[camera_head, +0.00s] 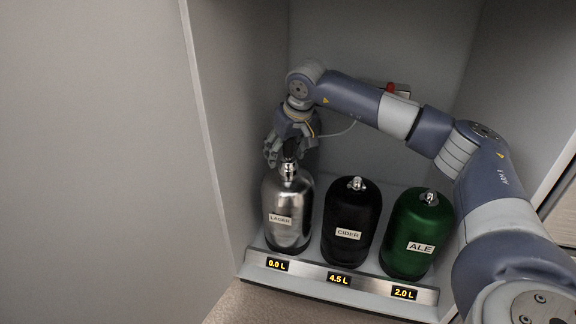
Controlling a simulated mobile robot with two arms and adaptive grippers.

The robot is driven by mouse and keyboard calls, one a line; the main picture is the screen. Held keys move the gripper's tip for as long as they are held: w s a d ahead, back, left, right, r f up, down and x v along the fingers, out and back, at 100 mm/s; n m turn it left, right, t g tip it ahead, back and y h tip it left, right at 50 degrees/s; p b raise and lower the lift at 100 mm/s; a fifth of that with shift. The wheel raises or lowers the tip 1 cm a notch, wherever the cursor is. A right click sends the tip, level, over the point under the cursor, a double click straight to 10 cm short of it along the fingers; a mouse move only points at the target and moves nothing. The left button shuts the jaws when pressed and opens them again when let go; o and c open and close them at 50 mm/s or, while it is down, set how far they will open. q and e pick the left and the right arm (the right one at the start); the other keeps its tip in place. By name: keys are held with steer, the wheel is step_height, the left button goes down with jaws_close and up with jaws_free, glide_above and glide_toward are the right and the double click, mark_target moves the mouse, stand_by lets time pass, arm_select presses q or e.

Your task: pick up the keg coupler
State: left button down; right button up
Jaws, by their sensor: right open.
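My right gripper (280,155) reaches in from the right and points down just above the silver LAGER keg (288,212). Its jaws are open around or beside a small dark piece (290,148) at the top of that keg's valve. This piece looks like the keg coupler, but the fingers hide much of it. I cannot tell if the fingers touch it. A thin grey hose (340,132) runs from near the gripper toward the back wall. My left gripper is not in view.
A black CIDER keg (347,210) and a green ALE keg (412,245) stand right of LAGER, on a scale ledge (304,275) reading 0.0, 4.5 and 2.0 L. Cabinet walls are close on both sides. A red-knobbed fitting (390,88) sits behind my arm.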

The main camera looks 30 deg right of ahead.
steer(key=c, duration=1.4)
steer(key=shift+r, duration=0.15)
